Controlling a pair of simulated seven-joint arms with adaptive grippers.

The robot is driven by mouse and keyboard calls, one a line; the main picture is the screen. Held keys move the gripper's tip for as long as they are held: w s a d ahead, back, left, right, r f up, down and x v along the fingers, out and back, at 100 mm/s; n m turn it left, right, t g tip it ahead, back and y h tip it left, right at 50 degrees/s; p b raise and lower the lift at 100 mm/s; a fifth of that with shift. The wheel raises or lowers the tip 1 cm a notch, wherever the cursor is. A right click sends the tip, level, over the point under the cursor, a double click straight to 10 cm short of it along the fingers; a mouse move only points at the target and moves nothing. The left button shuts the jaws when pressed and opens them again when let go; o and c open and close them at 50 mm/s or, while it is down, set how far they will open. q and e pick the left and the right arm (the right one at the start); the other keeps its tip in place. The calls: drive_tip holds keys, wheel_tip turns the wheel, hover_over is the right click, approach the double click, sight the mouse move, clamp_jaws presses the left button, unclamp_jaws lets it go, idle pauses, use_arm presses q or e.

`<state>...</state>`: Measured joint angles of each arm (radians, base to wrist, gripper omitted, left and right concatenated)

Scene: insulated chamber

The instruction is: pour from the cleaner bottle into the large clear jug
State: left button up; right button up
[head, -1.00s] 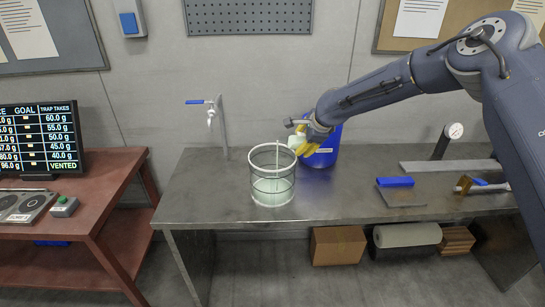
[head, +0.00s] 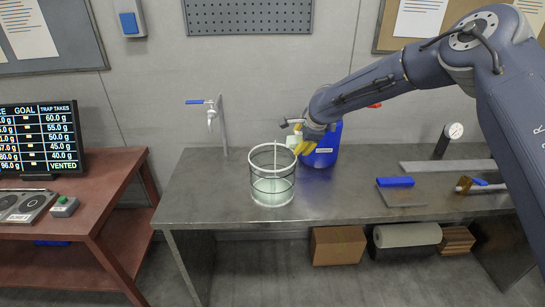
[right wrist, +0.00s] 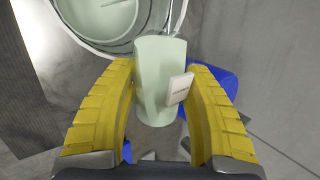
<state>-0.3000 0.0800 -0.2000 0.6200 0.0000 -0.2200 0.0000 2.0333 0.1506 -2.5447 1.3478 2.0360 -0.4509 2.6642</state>
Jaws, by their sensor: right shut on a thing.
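The large clear jug (head: 272,178) stands upright on the steel bench and has pale green liquid in its lower part. Its round mouth also shows at the top left of the right wrist view (right wrist: 60,28). My right gripper (head: 300,138) is at the jug's right rim, its yellow fingers shut on the pale green cleaner bottle (right wrist: 160,75). A small white label tag sticks out on the bottle's right side. In the head view the bottle is mostly hidden by the gripper. My left gripper is not in view.
A blue container (head: 324,150) stands just behind my right gripper. A thin upright rod (head: 275,160) shows at the jug. A tap (head: 211,115) is behind left. A blue block (head: 395,182) and a gauge (head: 453,132) are at right. The bench's front left is clear.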

drive_tip(key=shift+h, duration=0.4)
idle(0.8)
drive_tip(key=shift+d+f+y, duration=0.2)
drive_tip(key=shift+d+y, duration=0.05)
drive_tip(key=shift+y, duration=0.35)
drive_tip(key=shift+w+d+f+y, duration=0.1)
drive_tip(key=shift+d+f+y, duration=0.3)
drive_tip(key=shift+d+y, duration=0.1)
drive_tip(key=shift+a+m+y, duration=0.15)
drive_tip(key=shift+m+y, duration=0.35)
drive_tip(key=shift+y, duration=0.2)
drive_tip(key=shift+a+r, duration=0.15)
drive_tip(key=shift+r, duration=0.05)
drive_tip(key=shift+y, duration=0.4)
